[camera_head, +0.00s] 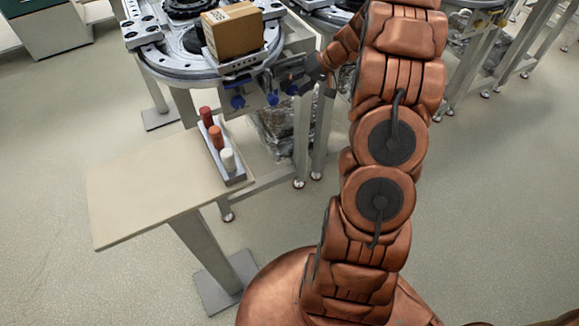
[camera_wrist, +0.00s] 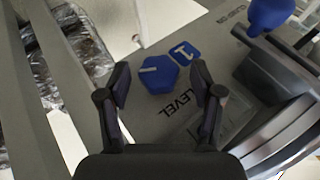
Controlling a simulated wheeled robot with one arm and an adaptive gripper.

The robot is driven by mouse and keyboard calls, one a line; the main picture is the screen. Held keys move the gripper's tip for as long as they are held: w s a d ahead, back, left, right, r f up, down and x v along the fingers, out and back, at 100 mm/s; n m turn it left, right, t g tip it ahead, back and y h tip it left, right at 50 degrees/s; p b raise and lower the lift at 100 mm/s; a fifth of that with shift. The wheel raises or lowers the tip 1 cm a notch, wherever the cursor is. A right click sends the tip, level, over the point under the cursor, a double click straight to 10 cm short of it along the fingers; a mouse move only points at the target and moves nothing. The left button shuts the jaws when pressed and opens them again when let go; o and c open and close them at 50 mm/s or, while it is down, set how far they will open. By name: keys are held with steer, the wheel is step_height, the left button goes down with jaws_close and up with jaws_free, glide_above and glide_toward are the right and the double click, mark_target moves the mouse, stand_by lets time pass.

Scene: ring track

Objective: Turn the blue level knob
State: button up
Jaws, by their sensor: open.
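The blue level knob (camera_wrist: 155,76) is six-sided, with a pale line on its face. It sits on a grey panel (camera_wrist: 228,98) beside the printed word LEVEL. My gripper (camera_wrist: 160,68) is open, its two dark fingers to the left and right of the knob in the wrist view. I see no clear contact, and the remaining gap in depth cannot be told. In the head view my arm reaches the panel below the round track, where several small blue parts (camera_head: 238,101) show. I cannot tell there which is the level knob.
Another blue knob (camera_wrist: 270,14) and a grey bracket (camera_wrist: 275,75) are at the right. A cardboard box (camera_head: 233,31) rides on the track. A beige table (camera_head: 140,190) bears a rack with three cylinders (camera_head: 216,137).

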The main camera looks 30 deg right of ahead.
steer(key=shift+a+r+n+g+h+p, duration=0.15)
steer(key=shift+n+h+p, duration=0.1)
steer(key=shift+h+p, duration=0.7)
steer(key=shift+a+r+n+g+h+p, duration=0.15)
steer(key=shift+n+h+p, duration=0.1)
steer(key=shift+h+p, duration=0.7)
steer(key=shift+s+f+h, duration=0.1)
steer(key=shift+h, duration=0.2)
